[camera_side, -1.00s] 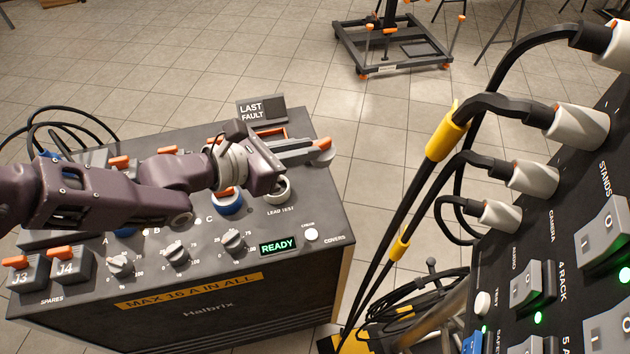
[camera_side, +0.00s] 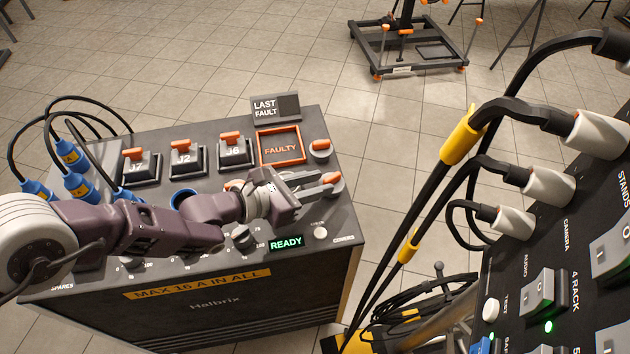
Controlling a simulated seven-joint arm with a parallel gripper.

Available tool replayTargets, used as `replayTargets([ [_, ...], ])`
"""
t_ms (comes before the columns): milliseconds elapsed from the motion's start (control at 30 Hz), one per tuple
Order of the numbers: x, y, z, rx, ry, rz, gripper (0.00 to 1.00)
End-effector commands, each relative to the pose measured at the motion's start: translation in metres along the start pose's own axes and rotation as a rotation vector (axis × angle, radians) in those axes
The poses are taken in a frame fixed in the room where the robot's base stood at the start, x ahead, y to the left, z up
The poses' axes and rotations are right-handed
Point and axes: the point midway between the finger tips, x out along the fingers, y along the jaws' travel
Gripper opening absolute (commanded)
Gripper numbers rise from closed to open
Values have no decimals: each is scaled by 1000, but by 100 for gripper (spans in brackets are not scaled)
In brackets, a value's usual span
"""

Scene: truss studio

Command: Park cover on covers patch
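My gripper (camera_side: 324,189) is low over the right side of the grey panel, its two fingers pointing right. A round cover with an orange top (camera_side: 333,180) sits between the fingertips, which appear shut on it; its underside is hidden, and I cannot tell whether it touches the panel. A second round grey cover with an orange top (camera_side: 320,147) stands on the panel beside the orange frame. The covers label (camera_side: 343,239) is printed at the panel's front right corner. The gripper hides part of the panel to its left.
An orange frame marked FAULTY (camera_side: 281,147) and the LAST FAULT sign (camera_side: 275,107) are at the back. Grey blocks J7 (camera_side: 141,167), J2 (camera_side: 187,160) and J6 (camera_side: 235,152) stand left of them. Black cables (camera_side: 425,185) hang right of the panel.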

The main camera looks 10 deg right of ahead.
Motion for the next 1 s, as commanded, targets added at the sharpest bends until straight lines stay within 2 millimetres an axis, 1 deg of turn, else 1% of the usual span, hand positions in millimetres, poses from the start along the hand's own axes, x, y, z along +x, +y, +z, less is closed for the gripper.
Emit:
replayTargets([
  [267,0,0,0,0,0,0,34],
  [367,-1,0,4,1,-1,0,34],
  [467,-11,0,3,-1,1,-1,34],
  [567,-31,0,4,-2,1,0,34],
  [700,-68,0,4,-1,2,1,34],
  [800,-93,0,4,-1,0,1,34],
  [900,-110,1,4,-1,0,1,34],
  [1000,-119,0,4,0,-1,0,34],
])
